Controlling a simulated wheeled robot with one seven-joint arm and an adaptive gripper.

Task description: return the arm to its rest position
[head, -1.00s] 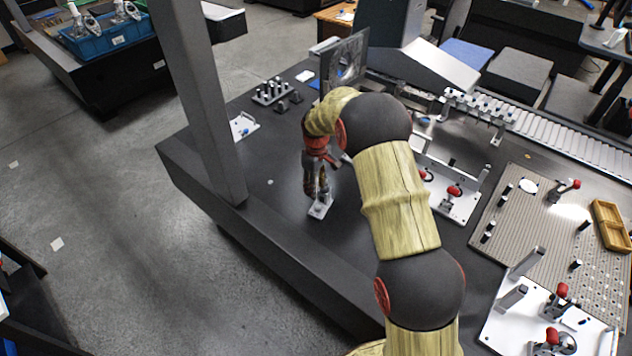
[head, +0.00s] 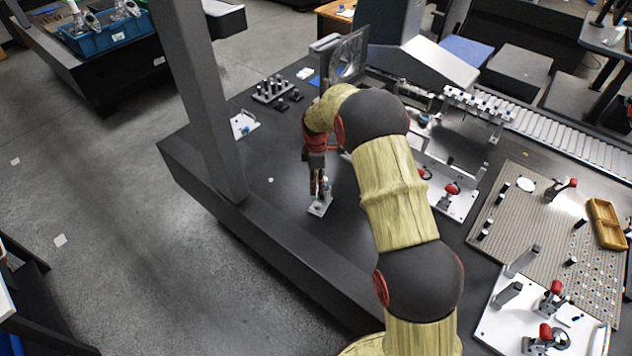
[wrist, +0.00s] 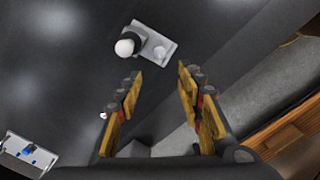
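My gripper (head: 318,185) hangs at the end of my bent arm over the dark table (head: 275,215), near its front edge. In the wrist view my gripper (wrist: 160,88) shows its two yellow-lined fingers spread apart with nothing between them. A small light plate (head: 320,208) lies on the table just below the gripper in the head view. In the wrist view this plate (wrist: 162,50) lies beyond the fingertips and carries a white-tipped dark post (wrist: 126,46).
A grey upright post (head: 205,110) stands left of the arm. A pin rack (head: 270,90) and a white fixture (head: 243,124) lie behind. White clamp plates (head: 450,200) and a perforated board (head: 530,225) are at right. The table around the small plate is mostly clear.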

